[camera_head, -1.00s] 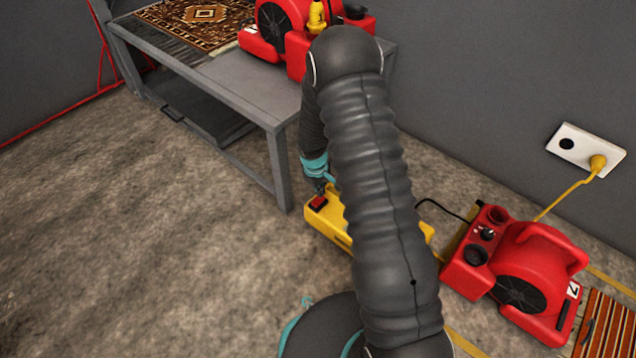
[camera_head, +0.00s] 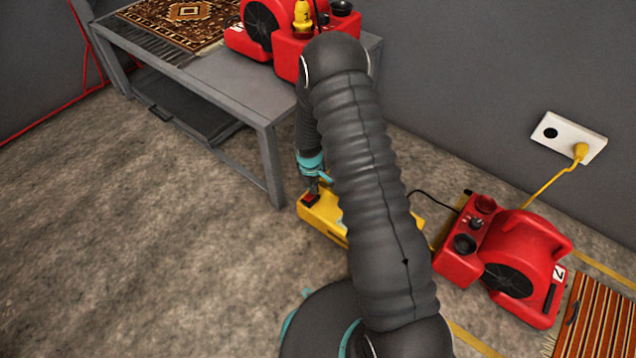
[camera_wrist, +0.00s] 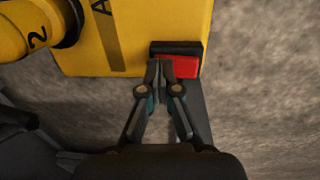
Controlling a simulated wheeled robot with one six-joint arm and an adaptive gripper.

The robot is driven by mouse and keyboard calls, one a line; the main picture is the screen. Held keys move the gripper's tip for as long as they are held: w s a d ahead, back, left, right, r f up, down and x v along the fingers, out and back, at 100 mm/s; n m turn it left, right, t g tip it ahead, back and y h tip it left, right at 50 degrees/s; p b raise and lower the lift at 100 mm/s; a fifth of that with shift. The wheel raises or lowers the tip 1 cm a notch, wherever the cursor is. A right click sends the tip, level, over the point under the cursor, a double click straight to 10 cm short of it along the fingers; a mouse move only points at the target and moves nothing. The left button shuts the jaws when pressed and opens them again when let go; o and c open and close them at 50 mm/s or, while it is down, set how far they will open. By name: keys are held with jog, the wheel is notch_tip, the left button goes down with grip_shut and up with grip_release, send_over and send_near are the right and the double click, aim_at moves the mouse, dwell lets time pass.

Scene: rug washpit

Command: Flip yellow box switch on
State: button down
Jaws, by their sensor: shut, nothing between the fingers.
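The yellow box (camera_head: 325,216) lies on the floor, partly hidden behind my arm in the head view. In the wrist view the box (camera_wrist: 175,22) fills the top middle. Its red rocker switch (camera_wrist: 180,66) in a black frame sits at the box's near right corner; it also shows in the head view (camera_head: 311,198). My gripper (camera_wrist: 160,68) is shut and empty, with its fingertips at the left part of the switch. The tips overlap the switch in the picture; I cannot tell whether they touch or press it. The switch's tilt is unclear.
A red blower (camera_head: 505,258) stands on the floor at right, near a striped rug (camera_head: 600,318). A wall socket (camera_head: 568,137) holds a yellow plug. A grey table (camera_head: 235,85) carries another red blower (camera_head: 290,50) and a patterned rug. Open floor lies at left.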

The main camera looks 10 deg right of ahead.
jog(key=shift+a, duration=0.3)
jog(key=shift+s, duration=0.1)
jog(key=shift+s+a+r, duration=0.15)
jog(key=shift+s+a, duration=0.25)
jog(key=shift+a, duration=0.1)
notch_tip(320, 180, up, 14)
jog(key=w+d+p, duration=0.1)
jog(key=p, duration=0.2)
jog(key=shift+d, duration=0.25)
jog(key=shift+w, duration=0.1)
dwell(0.4)
